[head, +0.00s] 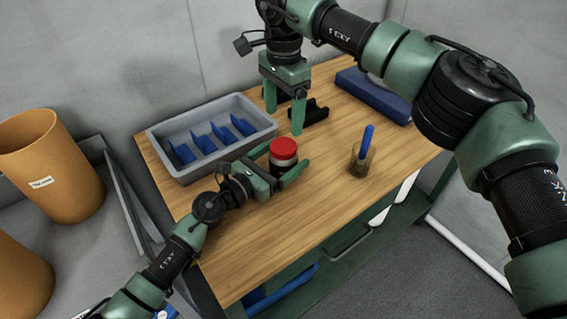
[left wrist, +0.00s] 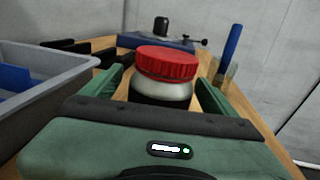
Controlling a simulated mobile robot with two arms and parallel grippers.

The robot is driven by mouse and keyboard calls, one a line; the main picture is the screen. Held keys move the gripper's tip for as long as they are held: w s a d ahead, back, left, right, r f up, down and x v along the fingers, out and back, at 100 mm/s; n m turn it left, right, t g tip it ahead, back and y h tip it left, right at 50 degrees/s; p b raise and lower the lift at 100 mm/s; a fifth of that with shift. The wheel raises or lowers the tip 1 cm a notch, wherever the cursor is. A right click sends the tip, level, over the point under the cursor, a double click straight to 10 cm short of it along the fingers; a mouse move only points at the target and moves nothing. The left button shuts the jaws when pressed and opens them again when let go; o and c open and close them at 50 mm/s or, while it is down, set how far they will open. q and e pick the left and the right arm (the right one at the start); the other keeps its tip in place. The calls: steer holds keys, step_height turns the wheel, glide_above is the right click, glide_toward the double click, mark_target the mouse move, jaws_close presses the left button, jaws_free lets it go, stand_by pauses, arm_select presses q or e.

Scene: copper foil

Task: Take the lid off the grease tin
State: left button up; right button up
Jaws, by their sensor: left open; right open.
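The grease tin (head: 283,166) stands upright on the wooden table, with its red lid (head: 284,147) on top. My left gripper (head: 285,172) is low at the table, open, with its fingers on either side of the tin. In the left wrist view the tin's pale body (left wrist: 160,91) and red lid (left wrist: 167,63) show between the two green fingers, with a gap to each finger visible. The tin's lower part is hidden by the gripper. My right gripper (head: 284,108) is open and empty, pointing down above the table behind the tin.
A grey tray (head: 163,151) with blue dividers stands left of the tin. A black holder (head: 312,113) lies behind, near my right gripper. A cup with a blue-handled tool (head: 361,158) stands to the right. A blue-based object (head: 375,95) is at the back right. The table's front is clear.

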arm_select(q)
steer(key=shift+w+d+r, duration=0.1)
steer(key=shift+w+d, duration=0.05)
steer(key=shift+d, duration=0.1)
arm_select(e)
steer(key=shift+s+r, duration=0.15)
